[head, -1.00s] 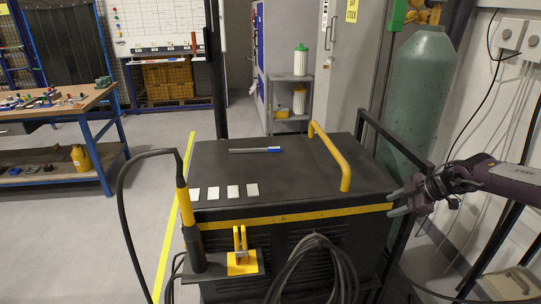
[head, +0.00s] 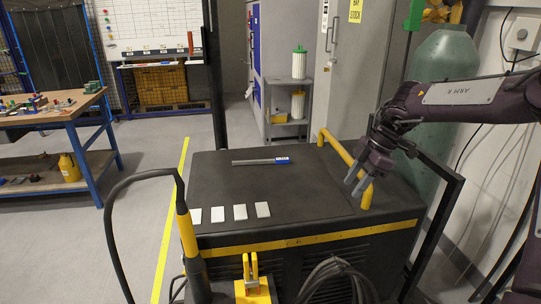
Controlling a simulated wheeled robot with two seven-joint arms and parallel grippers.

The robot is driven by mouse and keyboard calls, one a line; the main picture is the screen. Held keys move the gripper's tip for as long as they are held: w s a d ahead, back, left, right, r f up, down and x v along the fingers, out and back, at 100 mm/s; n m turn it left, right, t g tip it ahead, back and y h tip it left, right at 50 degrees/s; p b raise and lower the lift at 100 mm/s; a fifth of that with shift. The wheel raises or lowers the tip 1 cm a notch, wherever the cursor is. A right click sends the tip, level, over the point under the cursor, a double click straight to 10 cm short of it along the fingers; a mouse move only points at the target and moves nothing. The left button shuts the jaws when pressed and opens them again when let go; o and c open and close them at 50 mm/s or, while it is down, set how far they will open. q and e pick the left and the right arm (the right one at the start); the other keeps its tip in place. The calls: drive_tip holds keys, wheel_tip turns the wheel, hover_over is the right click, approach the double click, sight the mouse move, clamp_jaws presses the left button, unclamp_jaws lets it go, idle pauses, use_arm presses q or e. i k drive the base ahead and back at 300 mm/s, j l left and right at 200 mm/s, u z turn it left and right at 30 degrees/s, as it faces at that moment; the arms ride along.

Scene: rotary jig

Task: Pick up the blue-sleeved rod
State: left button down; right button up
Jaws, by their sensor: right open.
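The blue-sleeved rod (head: 262,161) lies flat on the black top of the machine cabinet (head: 285,195). It is a thin grey rod with a blue sleeve at its right end. My right gripper (head: 354,189) is open and empty, pointing down-left above the right part of the cabinet top, near the yellow handle. It is to the right of the rod and nearer the camera, clear of it. My left gripper is not in view.
A yellow handle (head: 345,151) arches over the cabinet's right side, close to my right gripper. Several white plates (head: 240,212) lie along the front left edge. A yellow-and-black torch (head: 186,232) with a cable stands at the front left corner. A green cylinder (head: 441,70) stands behind right.

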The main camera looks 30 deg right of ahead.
sight(279, 160)
drive_tip(key=i, duration=1)
